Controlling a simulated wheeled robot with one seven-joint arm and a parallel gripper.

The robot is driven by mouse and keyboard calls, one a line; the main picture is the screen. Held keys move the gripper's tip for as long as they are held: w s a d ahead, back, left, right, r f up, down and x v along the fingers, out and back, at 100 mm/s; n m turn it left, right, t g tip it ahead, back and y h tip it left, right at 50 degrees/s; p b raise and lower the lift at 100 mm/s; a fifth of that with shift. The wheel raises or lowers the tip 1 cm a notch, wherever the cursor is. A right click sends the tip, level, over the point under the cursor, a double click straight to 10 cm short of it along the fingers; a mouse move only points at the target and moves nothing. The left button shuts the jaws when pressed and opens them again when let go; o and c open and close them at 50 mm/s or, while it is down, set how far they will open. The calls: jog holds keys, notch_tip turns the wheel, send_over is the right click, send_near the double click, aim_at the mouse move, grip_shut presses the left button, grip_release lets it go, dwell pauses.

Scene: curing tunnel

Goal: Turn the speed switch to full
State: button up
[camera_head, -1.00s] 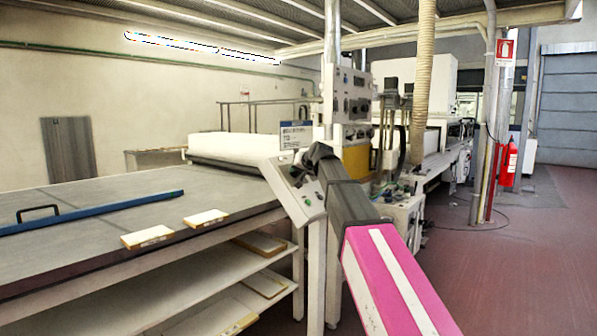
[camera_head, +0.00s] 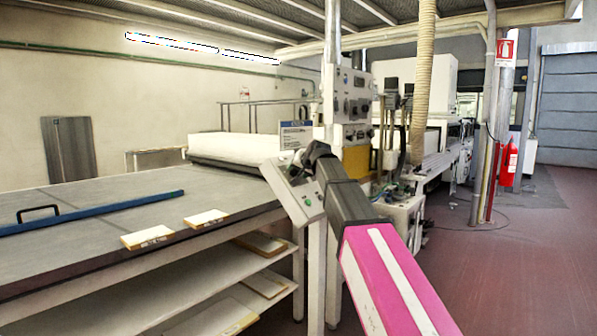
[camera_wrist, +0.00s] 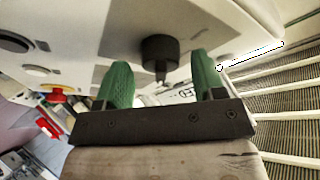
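The speed switch, a black round knob (camera_wrist: 160,52) with a narrow pointer, stands on a pale control panel (camera_wrist: 212,25) in the wrist view. My gripper (camera_wrist: 160,78) has its two green fingers spread apart, one to each side of the knob in the picture. The knob shows between and slightly beyond the fingertips, with visible gaps on both sides, so it is not gripped. In the head view the tilted panel (camera_head: 309,203) stands at the table's right end. My gripper (camera_head: 316,152) is at its upper part, and my arm hides some of it.
A red button on a yellow base (camera_wrist: 56,95) and a dark round button (camera_wrist: 14,42) are left of the knob. A grey table (camera_head: 100,210) carries a blue bar (camera_head: 110,208) and two flat pieces. A taller control cabinet (camera_head: 352,100) stands behind. Red floor at right is clear.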

jog(key=shift+s, duration=0.1)
jog(key=v, duration=1)
jog(key=shift+s+r, duration=0.2)
jog(key=shift+d, duration=0.1)
